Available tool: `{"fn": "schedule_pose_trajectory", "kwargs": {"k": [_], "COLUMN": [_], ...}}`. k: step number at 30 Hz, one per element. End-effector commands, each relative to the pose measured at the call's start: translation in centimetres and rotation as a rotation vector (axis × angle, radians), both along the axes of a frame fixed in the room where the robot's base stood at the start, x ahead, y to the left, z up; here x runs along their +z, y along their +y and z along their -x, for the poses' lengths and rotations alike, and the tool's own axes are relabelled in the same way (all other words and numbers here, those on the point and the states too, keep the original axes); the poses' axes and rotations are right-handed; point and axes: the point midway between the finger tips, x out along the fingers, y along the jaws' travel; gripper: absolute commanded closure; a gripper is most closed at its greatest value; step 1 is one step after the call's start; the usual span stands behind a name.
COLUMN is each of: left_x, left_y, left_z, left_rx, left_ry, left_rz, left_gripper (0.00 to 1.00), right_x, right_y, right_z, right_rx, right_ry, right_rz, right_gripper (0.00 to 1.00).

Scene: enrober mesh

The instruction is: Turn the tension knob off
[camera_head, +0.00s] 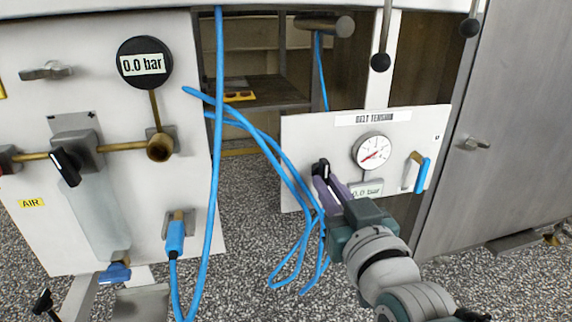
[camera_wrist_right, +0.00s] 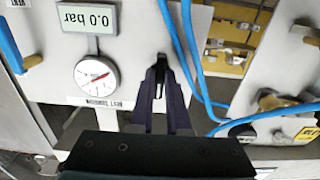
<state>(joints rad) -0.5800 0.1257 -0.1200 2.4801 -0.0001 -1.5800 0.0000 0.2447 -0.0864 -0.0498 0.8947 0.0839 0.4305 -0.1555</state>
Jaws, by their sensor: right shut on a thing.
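The tension knob (camera_head: 321,168) is black and sits at the left side of the white belt tension panel (camera_head: 300,135). My right gripper (camera_head: 328,180) is at the knob, its purple fingers shut on it. In the right wrist view, my right gripper's fingers (camera_wrist_right: 161,88) close around the knob and hide most of it. A round gauge (camera_head: 373,151) is right of the knob, above a small display (camera_head: 367,190) that reads 0.0 bar. Both also show upside down in the right wrist view. My left gripper is not in view.
A blue-handled valve (camera_head: 421,175) is at the panel's right. Blue hoses (camera_head: 290,180) hang close to the left of the knob. The left panel (camera_head: 60,235) carries a 0.0 bar gauge (camera_head: 144,63), an AIR label and a black-handled valve. A grey cabinet (camera_head: 510,130) stands at the right.

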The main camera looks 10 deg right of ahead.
Motion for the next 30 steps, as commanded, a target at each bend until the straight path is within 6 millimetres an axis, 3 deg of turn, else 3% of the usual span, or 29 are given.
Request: {"fn": "schedule_pose_trajectory", "kwargs": {"k": [13,14,21,30], "left_x": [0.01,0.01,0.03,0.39], "left_y": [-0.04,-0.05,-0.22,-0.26], "left_z": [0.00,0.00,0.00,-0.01], "left_rx": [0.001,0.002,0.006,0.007], "left_ry": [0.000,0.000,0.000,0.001], "left_rz": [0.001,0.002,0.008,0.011], "left_gripper": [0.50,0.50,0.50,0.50], "right_x": [0.01,0.01,0.01,0.10], "right_y": [0.00,0.00,-0.01,-0.02], "right_z": [-0.01,-0.01,0.00,0.38], "right_rx": [0.000,0.000,0.000,0.000], "right_ry": [0.000,0.000,0.000,0.001], "right_rz": [0.011,0.011,0.009,0.008], "right_gripper": [1.00,0.82,0.55,0.55]}}
